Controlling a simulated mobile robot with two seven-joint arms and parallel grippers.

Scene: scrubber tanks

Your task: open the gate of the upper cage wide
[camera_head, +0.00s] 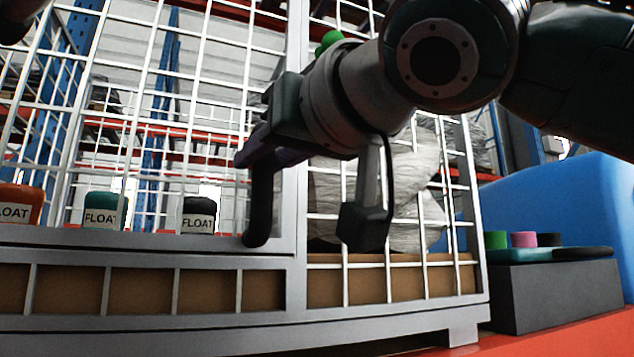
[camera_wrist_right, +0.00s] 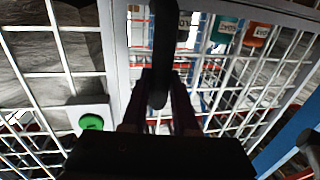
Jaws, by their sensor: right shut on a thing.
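The upper cage (camera_head: 470,215) is grey-framed wire mesh. Its mesh gate (camera_head: 150,242) fills the left half of the head view, with a grey bottom rail. A black bar handle (camera_head: 259,205) stands upright near the gate's right edge. My right gripper (camera_head: 255,155) is shut on this handle near its top. In the right wrist view, the handle (camera_wrist_right: 164,45) runs down between the fingers of my right gripper (camera_wrist_right: 158,92). The gate lies close to the cage front; any small gap is hard to tell. My left gripper is not in view.
Orange, teal and black floats (camera_head: 198,215) stand behind the gate mesh. A wrapped white bundle (camera_head: 415,200) sits behind the right mesh. A green knob (camera_wrist_right: 92,122) is beside the gate. A grey block (camera_head: 555,295) and a blue tank (camera_head: 570,200) stand at the right.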

